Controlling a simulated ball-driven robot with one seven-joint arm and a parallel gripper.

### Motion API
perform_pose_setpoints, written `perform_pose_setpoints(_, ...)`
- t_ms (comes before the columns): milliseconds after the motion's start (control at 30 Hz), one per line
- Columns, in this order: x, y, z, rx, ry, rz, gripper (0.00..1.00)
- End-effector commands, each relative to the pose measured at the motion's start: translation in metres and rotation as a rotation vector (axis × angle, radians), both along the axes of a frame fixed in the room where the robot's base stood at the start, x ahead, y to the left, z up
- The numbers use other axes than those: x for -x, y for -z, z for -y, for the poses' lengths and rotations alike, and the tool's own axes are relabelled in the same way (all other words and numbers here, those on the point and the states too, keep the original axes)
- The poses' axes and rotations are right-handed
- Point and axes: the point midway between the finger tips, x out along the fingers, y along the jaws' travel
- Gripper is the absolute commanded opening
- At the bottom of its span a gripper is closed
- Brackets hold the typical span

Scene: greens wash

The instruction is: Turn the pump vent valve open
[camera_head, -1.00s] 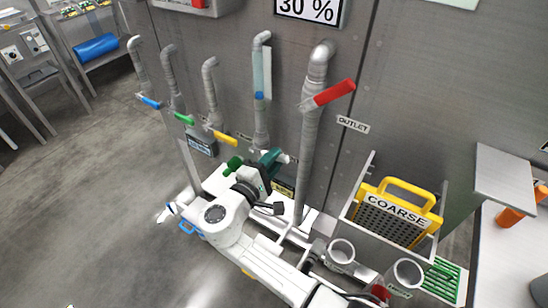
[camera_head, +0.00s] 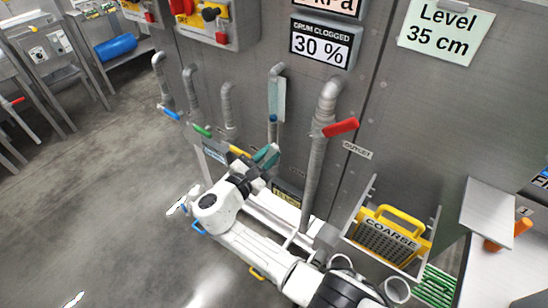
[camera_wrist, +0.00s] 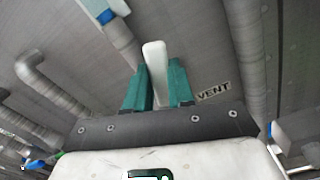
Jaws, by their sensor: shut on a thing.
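The white lever of the vent valve (camera_wrist: 155,62) stands between the teal fingers of my gripper (camera_wrist: 156,85) in the wrist view. A "VENT" label (camera_wrist: 213,91) is on the metal wall just right of the fingers. My gripper is shut on the lever. In the head view my gripper (camera_head: 266,155) is at the foot of the pipe with the clear section (camera_head: 275,100), fingers pointing up and right. I cannot make out the lever there; the fingers and wrist hide it.
Blue (camera_head: 172,114), green (camera_head: 201,131), and yellow (camera_head: 240,151) pipe handles stand left of my gripper. A red handle (camera_head: 341,127) is on the thick outlet pipe (camera_head: 318,160) to the right. The yellow COARSE screen (camera_head: 392,236) sits in a metal holder. Open floor lies left.

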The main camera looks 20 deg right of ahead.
Motion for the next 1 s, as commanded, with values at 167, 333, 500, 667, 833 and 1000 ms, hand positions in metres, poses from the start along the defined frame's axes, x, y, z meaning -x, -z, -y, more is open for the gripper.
perform_pose_setpoints(167,-0.010,-0.004,-0.008,0.083,-0.003,-0.114,0.00)
perform_pose_setpoints(333,-0.016,-0.004,-0.013,0.145,-0.003,-0.200,0.00)
perform_pose_setpoints(500,-0.021,-0.004,-0.016,0.186,-0.003,-0.257,0.00)
perform_pose_setpoints(667,-0.023,-0.003,-0.018,0.206,-0.004,-0.287,0.00)
perform_pose_setpoints(833,-0.024,-0.003,-0.018,0.215,-0.004,-0.300,0.00)
perform_pose_setpoints(1000,-0.024,-0.003,-0.018,0.217,-0.004,-0.301,0.00)
